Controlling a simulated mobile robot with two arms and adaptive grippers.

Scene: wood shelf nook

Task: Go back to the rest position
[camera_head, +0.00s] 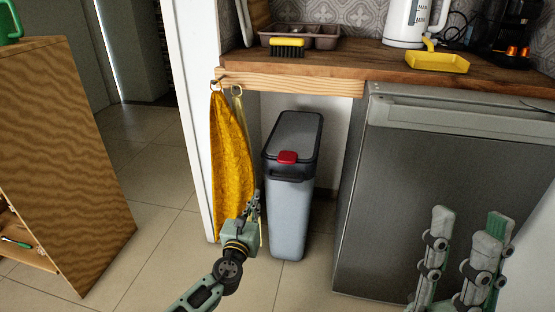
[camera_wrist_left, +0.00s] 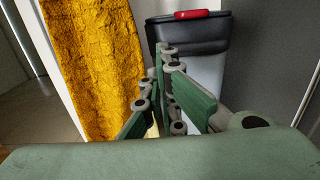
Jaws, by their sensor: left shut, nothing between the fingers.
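My left gripper (camera_head: 254,205) is low in front of the yellow towel (camera_head: 230,150), near the left side of the grey bin (camera_head: 290,215). Its fingers (camera_wrist_left: 165,85) are together and hold nothing in the left wrist view. In that view the towel (camera_wrist_left: 95,60) hangs to the left and the bin (camera_wrist_left: 190,35) stands behind the fingers. I cannot tell whether the gripper touches the towel. My right gripper (camera_head: 460,250) is at the lower right, in front of the grey fridge. Its fingers are apart with nothing between them.
The fridge (camera_head: 430,165) stands right of the bin. A wooden cabinet (camera_head: 60,150) stands left. Tiled floor (camera_head: 155,200) between is clear.

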